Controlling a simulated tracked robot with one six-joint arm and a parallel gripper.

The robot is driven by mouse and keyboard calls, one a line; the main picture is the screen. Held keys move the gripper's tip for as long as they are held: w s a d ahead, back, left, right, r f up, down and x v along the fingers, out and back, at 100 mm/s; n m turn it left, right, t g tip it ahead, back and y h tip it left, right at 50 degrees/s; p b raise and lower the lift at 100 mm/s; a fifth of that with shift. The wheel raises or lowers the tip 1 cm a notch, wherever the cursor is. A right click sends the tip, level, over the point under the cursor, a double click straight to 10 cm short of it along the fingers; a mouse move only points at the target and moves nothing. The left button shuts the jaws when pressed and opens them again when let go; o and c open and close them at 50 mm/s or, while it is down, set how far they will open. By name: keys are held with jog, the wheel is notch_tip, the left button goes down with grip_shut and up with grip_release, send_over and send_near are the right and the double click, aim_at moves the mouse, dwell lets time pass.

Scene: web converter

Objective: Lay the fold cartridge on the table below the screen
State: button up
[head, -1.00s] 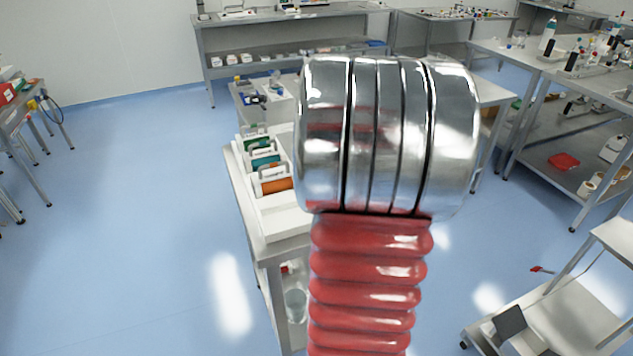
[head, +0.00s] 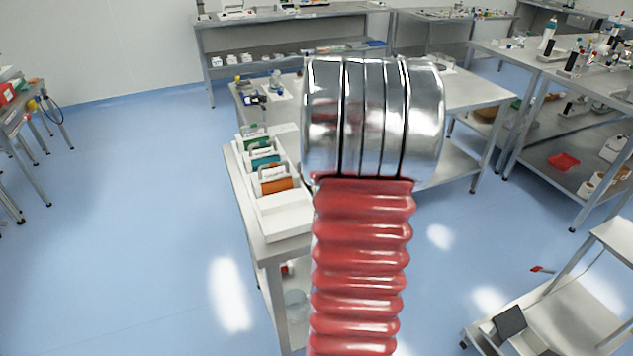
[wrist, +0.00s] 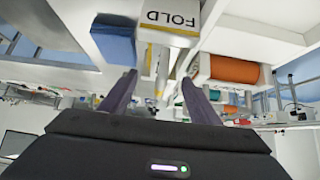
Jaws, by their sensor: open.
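The fold cartridge (wrist: 171,22) fills the top middle of the wrist view. It is a white block with a black FOLD label that reads upside down, and a blue part (wrist: 113,42) shows beside it. My gripper (wrist: 158,88) is open, with its two dark fingers apart below the label. A narrow pale part shows in the gap between them; I cannot tell whether they touch it. In the head view my arm hides the gripper and the fold cartridge. I cannot make out the table below the screen for certain.
A white rack (head: 283,224) on a narrow bench holds an orange cartridge (head: 277,186), a teal one (head: 265,163) and a green one. The orange roll (wrist: 234,70) is close to the right of my fingers in the wrist view. Blue floor (head: 130,220) is clear at left.

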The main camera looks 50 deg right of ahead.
jog(key=shift+x, duration=1.6)
jog(key=shift+c, duration=0.2)
jog(key=c, duration=1.2)
jog(key=shift+o, duration=0.2)
jog(key=shift+r, duration=0.2)
jog(key=shift+r, duration=4.9)
